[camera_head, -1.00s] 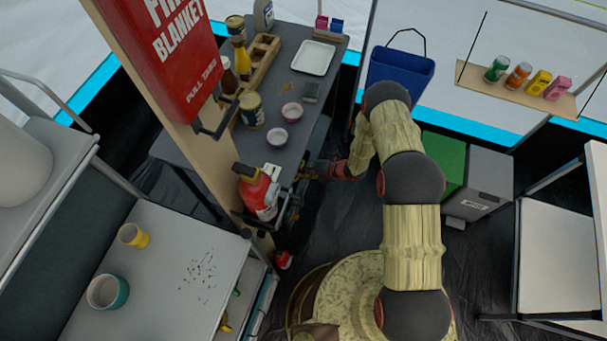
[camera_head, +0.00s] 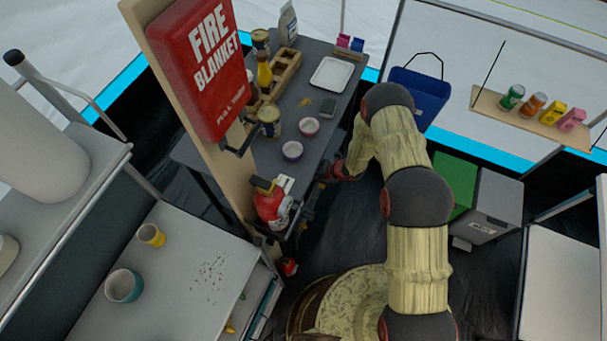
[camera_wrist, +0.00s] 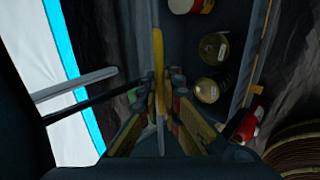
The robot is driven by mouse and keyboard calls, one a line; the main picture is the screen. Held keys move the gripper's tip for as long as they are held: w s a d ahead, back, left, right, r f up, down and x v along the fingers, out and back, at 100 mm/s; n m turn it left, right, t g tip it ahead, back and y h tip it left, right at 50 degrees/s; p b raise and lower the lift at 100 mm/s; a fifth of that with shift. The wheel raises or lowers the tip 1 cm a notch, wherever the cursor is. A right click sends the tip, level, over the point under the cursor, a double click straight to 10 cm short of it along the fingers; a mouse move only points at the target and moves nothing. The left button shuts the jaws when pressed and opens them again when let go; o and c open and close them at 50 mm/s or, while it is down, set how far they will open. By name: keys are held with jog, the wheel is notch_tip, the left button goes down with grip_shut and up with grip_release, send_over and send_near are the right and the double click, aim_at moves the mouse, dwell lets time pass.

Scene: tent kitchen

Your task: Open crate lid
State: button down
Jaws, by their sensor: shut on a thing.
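In the wrist view my gripper (camera_wrist: 160,95) is shut on a narrow yellow strip (camera_wrist: 158,48), which may be the crate lid's edge or handle. To the right of the strip is a dark open space holding gold-topped cans (camera_wrist: 207,90) and a red-and-white item (camera_wrist: 190,5), bounded by a grey rim (camera_wrist: 250,60). I cannot tell for sure that this is the crate, or how far its lid is open. In the head view my gripper (camera_head: 318,186) is low beside the table's right edge, partly hidden. The crate cannot be made out there.
The dark table (camera_head: 335,110) carries bowls, jars and a white tray (camera_head: 331,75). A fire extinguisher (camera_head: 271,205) and a fire blanket box (camera_head: 207,65) are on the left post.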

jog(key=c, duration=2.1)
grip_release()
jog(key=shift+o, duration=0.2)
jog(key=shift+d+r, duration=0.1)
jog(key=v, duration=1.1)
jog(key=shift+d+r, duration=0.25)
jog(key=shift+s, duration=0.1)
